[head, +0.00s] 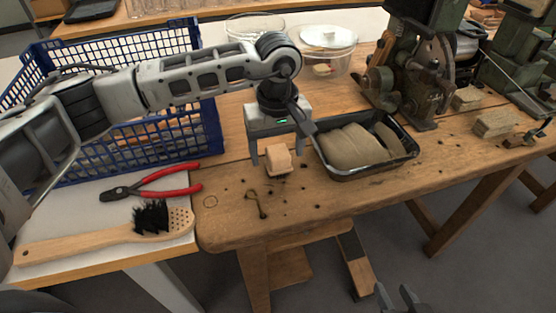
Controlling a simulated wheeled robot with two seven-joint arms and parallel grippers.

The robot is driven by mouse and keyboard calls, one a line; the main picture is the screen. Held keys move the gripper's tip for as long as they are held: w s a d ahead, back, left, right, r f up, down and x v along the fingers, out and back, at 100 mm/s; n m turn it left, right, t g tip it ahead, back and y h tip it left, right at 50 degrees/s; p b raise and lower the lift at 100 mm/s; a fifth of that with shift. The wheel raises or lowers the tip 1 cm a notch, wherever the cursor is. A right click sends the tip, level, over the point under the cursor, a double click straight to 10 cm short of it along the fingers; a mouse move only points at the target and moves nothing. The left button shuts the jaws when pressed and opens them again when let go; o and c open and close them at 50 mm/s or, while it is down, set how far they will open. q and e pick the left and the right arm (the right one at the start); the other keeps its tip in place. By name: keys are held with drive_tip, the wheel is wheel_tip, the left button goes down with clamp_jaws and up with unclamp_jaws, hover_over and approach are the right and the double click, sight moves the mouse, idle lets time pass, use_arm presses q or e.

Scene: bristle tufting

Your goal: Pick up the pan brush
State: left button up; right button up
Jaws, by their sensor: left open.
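The pan brush (90,241) lies on the light board at the lower left. Its pale wooden handle points left, and its drilled head (178,222) with a tuft of black bristles (151,216) is at the right end. My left gripper (275,155) is open and points down over the bench, right of and beyond the brush. A small wooden block (277,160) shows between its fingers; I cannot tell whether they touch it. My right gripper (397,294) shows only its dark fingertips, apart, at the bottom edge.
Red-handled pliers (165,182) lie just behind the brush. A blue crate (150,146) stands behind them, under my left arm. A dark tray (352,176) with brown bundles, a lidded clear tub (327,50) and a green machine (410,75) stand further right.

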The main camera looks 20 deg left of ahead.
use_arm(q)
drive_tip(key=shift+d+f, duration=0.1)
drive_tip(key=shift+f, duration=1.3)
drive_tip(key=c, duration=1.1)
drive_tip(key=shift+r, duration=0.15)
drive_tip(key=shift+r, duration=0.25)
wheel_tip(320, 180, up, 2)
drive_tip(key=shift+r, duration=0.1)
drive_tip(key=s+d+r+b, duration=0.1)
drive_tip(key=s+d+r, duration=0.7)
drive_tip(key=s+r, duration=0.2)
drive_tip(key=shift+s+d, duration=0.3)
drive_tip(key=shift+s, duration=0.25)
